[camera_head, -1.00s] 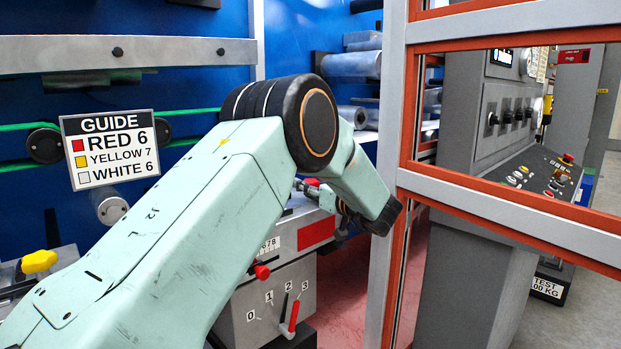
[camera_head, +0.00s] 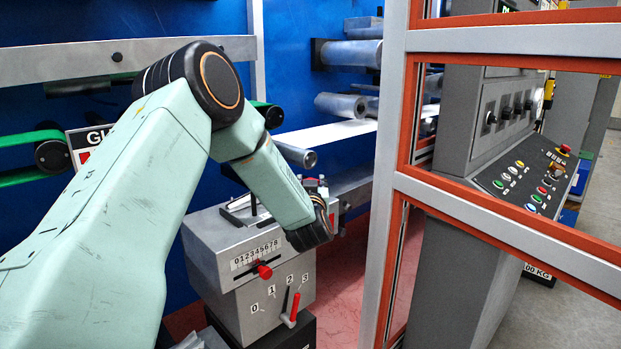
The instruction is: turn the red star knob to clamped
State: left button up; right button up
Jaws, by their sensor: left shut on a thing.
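A small red piece (camera_head: 311,182), which I take to be the red star knob, shows just past the end of my left arm, above the grey box. Its shape and any clamp marking are too hidden to read. My left gripper (camera_head: 319,189) is at the red piece, shut on it, with its fingers mostly hidden behind my own wrist. My right gripper is not in view.
The grey box (camera_head: 231,266) has a number scale, a red slider knob (camera_head: 264,271) and a red-handled lever (camera_head: 294,310) by marks 0 to 3. An orange-edged guard frame (camera_head: 393,215) stands close right. A control console (camera_head: 520,180) is behind it.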

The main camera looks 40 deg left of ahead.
pick_arm(q)
jog(key=shift+f, duration=0.1)
dwell(0.5)
jog(key=o, duration=1.2)
jog(key=v, duration=1.2)
jog(key=shift+a, duration=0.1)
